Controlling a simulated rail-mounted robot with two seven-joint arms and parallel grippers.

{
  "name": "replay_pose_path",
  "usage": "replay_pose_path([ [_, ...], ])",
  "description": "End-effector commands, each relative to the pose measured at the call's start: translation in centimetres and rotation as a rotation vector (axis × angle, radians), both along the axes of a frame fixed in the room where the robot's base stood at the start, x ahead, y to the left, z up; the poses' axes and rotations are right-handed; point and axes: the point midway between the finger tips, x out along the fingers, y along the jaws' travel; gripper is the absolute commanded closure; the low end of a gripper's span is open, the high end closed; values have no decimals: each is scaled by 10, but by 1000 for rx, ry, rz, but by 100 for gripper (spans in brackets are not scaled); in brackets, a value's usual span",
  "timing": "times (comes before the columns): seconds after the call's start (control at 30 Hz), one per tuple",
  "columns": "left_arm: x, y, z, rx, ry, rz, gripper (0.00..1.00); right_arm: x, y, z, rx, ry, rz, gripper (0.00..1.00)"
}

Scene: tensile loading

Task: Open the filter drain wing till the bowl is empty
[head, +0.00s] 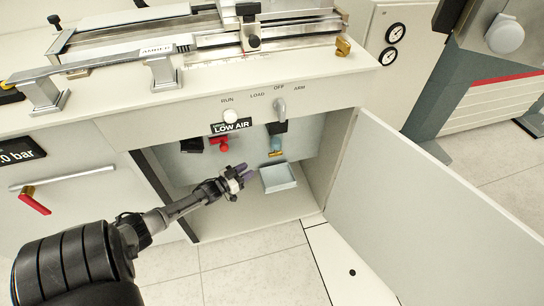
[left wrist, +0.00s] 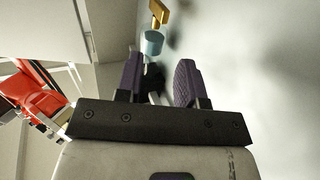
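The filter bowl (head: 276,143) is a small blue-tinted cup inside the open cabinet. The brass drain wing (head: 275,154) sits at its lower end. In the left wrist view the bowl (left wrist: 153,43) and the brass wing (left wrist: 158,14) lie beyond the fingertips. Whether liquid is in the bowl is too small to tell. My left gripper (head: 248,172) reaches into the cabinet, left of and below the wing, apart from it. Its purple fingers (left wrist: 160,60) are spread with nothing held between them.
A grey open tray (head: 279,178) sits below the wing, just right of my gripper. A red-handled valve (head: 219,143) is left of the bowl. The open cabinet door (head: 425,205) stands at the right. The bench top and selector knob (head: 280,108) are above.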

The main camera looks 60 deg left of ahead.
Motion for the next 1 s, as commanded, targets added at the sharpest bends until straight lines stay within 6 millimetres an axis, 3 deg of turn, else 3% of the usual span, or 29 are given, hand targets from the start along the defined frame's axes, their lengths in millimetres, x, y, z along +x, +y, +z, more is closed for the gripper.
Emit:
replay_pose_path([
  [0.6, 104, 12, -3, 3, -1, 1, 65, 2, -1, -57, -2, -4, 0, 57],
  [1.0, 128, 15, -1, 1, 2, 1, 65, 2, -1, -68, -2, -4, 0, 57],
])
